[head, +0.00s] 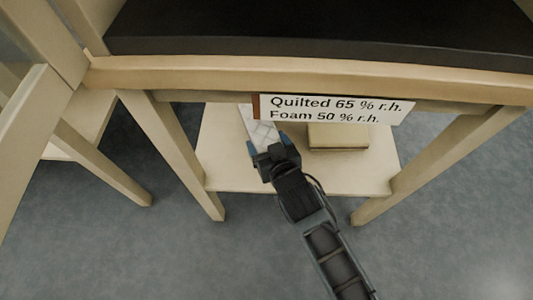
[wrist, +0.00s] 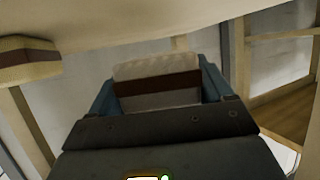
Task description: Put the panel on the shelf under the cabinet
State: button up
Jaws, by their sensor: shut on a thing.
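The cabinet's wooden frame and dark top (head: 320,30) fill the upper head view. Its cream lower shelf (head: 225,165) shows beneath. My gripper (head: 263,150) reaches in over the shelf's front part and is shut on a pale quilted panel (head: 262,127). The panel's far end is hidden under the cabinet's front rail. In the wrist view the panel (wrist: 155,68), with a brown band across it, sits between the blue fingers (wrist: 160,92). I cannot tell whether it touches the shelf.
A yellowish block-like panel (head: 338,136) lies on the shelf to the right; it shows at the left of the wrist view (wrist: 28,62) with a brown band. A sign (head: 335,108) reading "Quilted 65 % r.h., Foam 50 % r.h." hangs on the front rail. Legs flank the shelf.

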jog(key=shift+a+f, duration=0.15)
jog(key=shift+f, duration=0.05)
jog(key=shift+f+b, duration=1.05)
jog(key=shift+f, duration=0.8)
jog(key=shift+f, duration=0.15)
jog(key=o, duration=0.9)
jog(key=shift+r, duration=0.25)
jog(key=p+v, duration=0.3)
jog(key=v, duration=0.9)
jog(key=shift+p, duration=0.3)
